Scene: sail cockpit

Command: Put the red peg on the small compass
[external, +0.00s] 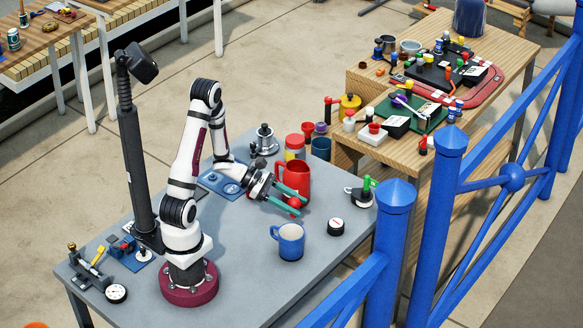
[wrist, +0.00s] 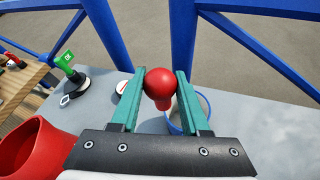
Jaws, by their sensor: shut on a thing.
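The red peg (external: 295,204) has a round head and a narrower body below it. My gripper (external: 292,200) is shut on it, with the teal fingers on either side. In the wrist view the peg (wrist: 160,84) sits between the fingertips (wrist: 162,75), above the table. The small compass (external: 336,226) appears to be the black, round piece with a pale top, lying on the grey table to the right of the gripper. In the wrist view it is partly hidden behind the left finger (wrist: 122,88).
A blue mug (external: 290,241) stands just below the gripper in the external view. A red pitcher (external: 294,178) stands close behind. A green-topped piece (external: 365,190) is at the table's right edge. Blue railings (external: 395,225) rise beyond that edge.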

